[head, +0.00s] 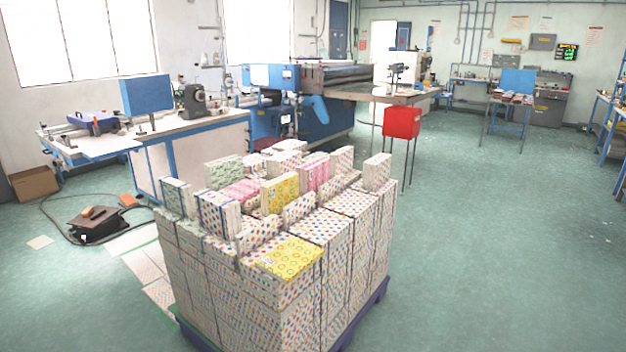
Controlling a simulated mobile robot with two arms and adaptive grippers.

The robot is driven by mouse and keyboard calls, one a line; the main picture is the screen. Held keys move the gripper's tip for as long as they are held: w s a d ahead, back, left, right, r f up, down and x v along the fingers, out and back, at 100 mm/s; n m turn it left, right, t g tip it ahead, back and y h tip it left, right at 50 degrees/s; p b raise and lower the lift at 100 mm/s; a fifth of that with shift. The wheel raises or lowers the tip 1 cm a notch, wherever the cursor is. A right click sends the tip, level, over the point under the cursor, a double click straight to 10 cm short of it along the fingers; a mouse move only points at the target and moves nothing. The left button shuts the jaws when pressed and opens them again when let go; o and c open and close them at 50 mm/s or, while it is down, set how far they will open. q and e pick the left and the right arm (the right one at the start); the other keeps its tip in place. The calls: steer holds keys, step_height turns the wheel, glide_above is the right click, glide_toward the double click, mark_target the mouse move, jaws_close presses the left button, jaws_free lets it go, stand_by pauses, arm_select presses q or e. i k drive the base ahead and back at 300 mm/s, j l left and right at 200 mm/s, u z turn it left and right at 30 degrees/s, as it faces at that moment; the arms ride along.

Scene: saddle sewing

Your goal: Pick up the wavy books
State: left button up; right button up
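A large block of stacked books (290,310) with mostly white, dotted covers stands in the centre foreground. On its top, several books stand upright or lie flat. A green-patterned book (225,171), a pink-patterned book (241,190), another pink one (317,175) and a yellow-patterned one (280,193) are upright or leaning. A yellow book with ring shapes (290,257) lies flat at the near corner. The patterns are too small to tell surely which covers are wavy. Neither gripper is in view.
The stack rests on a dark blue pallet (372,309). Sheets lie on the floor (147,268) to its left, near a black device with a cable (97,225). A workbench (190,150) and blue machine (320,110) stand behind. A red box (401,122) is behind right. The right floor is clear.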

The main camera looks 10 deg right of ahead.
mark_target(315, 173)
steer(key=i+l, duration=0.8)
